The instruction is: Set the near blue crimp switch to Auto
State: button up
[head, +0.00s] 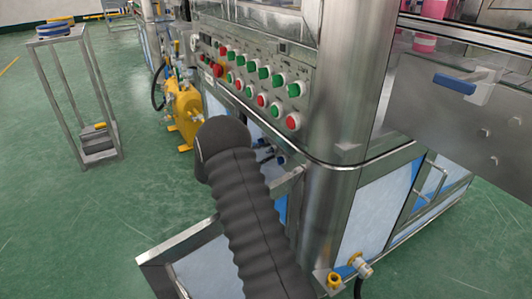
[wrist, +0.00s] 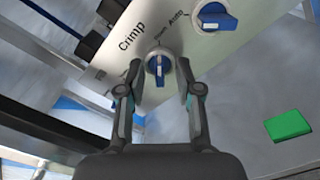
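The blue crimp switch (wrist: 158,69) is a round knob with a white pointer mark, on a light grey panel (wrist: 118,68) beside the printed word "Crimp". The pointer runs about straight up and down in the wrist view. "Auto" is printed above and right of the knob, with another small word left of it that is hard to read. My gripper (wrist: 160,76) is open, with one finger on each side of the knob; I cannot tell whether either fingertip touches it. In the head view my dark sleeved arm hides the gripper and this switch.
A second blue knob (wrist: 215,18) sits up and right on the same panel. Black blocks (wrist: 88,46) lie at its left edge. A green patch (wrist: 287,126) shows at right. In the head view, a button panel (head: 255,80) and a steel column (head: 340,80) stand beyond my arm.

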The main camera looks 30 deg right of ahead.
grip_shut()
jog(key=shift+n, duration=0.4)
jog(key=n+p, duration=0.4)
jog(key=n, duration=1.2)
jog(key=shift+n, duration=0.7)
